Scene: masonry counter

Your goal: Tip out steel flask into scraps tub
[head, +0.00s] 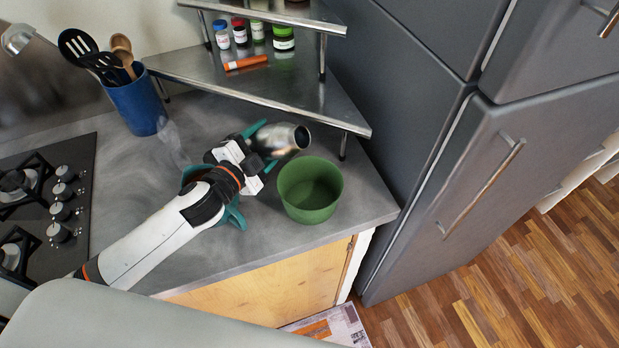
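The steel flask (281,136) is held lying nearly on its side above the counter, its open mouth pointing right. My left gripper (262,148) is shut on the flask, with teal fingers on either side of its body. The green tub (310,205), which I take as the scraps tub, stands upright on the counter near its right corner, just below the flask's mouth in the picture. I cannot tell whether the mouth is straight over it. The tub's visible inside looks empty. The flask's rear end is partly hidden by the gripper. My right gripper is not in view.
A teal container (236,215) stands on the counter, mostly hidden behind my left arm. A blue utensil holder (138,105) stands at the back left. A metal corner shelf (270,85) with small jars is behind the flask. The hob (40,205) is left, the fridge (450,170) right.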

